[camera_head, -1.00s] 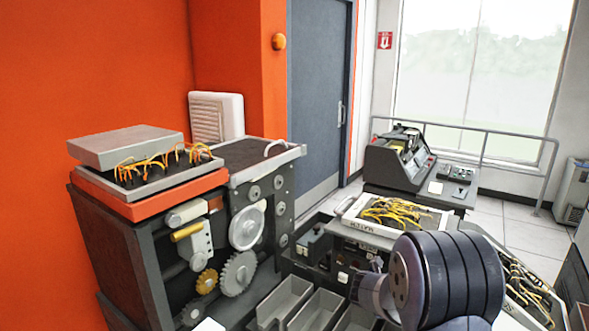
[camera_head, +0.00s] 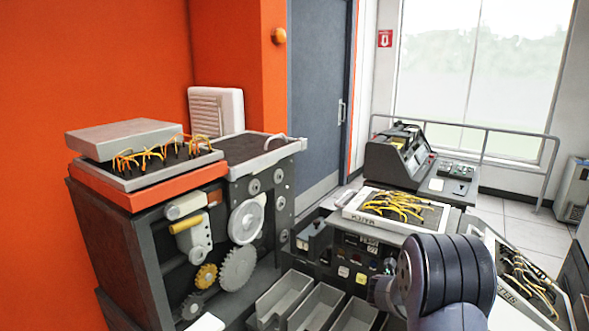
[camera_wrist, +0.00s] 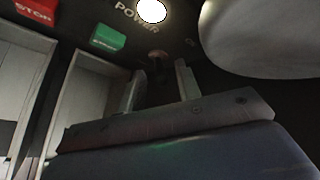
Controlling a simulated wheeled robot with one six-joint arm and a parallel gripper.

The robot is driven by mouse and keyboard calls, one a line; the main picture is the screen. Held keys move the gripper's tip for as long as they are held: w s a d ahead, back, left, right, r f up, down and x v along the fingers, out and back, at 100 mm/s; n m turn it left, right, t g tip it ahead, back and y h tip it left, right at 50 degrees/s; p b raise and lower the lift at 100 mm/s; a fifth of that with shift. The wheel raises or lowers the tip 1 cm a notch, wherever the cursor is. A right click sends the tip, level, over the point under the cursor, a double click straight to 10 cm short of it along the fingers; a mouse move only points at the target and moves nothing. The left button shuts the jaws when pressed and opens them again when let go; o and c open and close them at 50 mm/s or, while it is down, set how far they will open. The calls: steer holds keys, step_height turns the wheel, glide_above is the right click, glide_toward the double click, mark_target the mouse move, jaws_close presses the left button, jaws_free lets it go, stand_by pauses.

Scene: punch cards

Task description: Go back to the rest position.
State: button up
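My gripper (camera_wrist: 157,85) shows in the wrist view with its two fingers apart and nothing visible between them. A small dull reddish knob (camera_wrist: 158,56) shows just beyond the fingertips; I cannot tell whether they touch it. In the head view my dark arm covers the lower right, and my fingers are hidden. A red STOP button (camera_wrist: 35,10), a green button (camera_wrist: 108,38) and a lit white POWER lamp (camera_wrist: 152,11) are on the dark panel ahead of the gripper.
A card machine (camera_head: 240,225) with gears and an orange-edged wire board stands at left. Grey bins (camera_head: 318,305) lie at its foot. A console with a wired panel (camera_head: 352,213) is behind my arm, and another wired panel (camera_head: 505,300) is at right. Open floor shows near the window rail.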

steer(key=shift+s+a+f+m+t+h+b, duration=0.15)
steer(key=shift+f+t+h+b, duration=0.45)
steer(key=shift+b, duration=3.35)
steer(key=shift+s+a+f+m+t+h+b, duration=0.1)
steer(key=shift+f+m+t+h+b, duration=0.4)
steer(key=shift+b, duration=3.4)
steer(key=shift+r+t+h+b, duration=0.3)
steer(key=shift+t+b, duration=0.2)
steer(key=shift+b, duration=0.25)
steer(key=shift+n, duration=0.25)
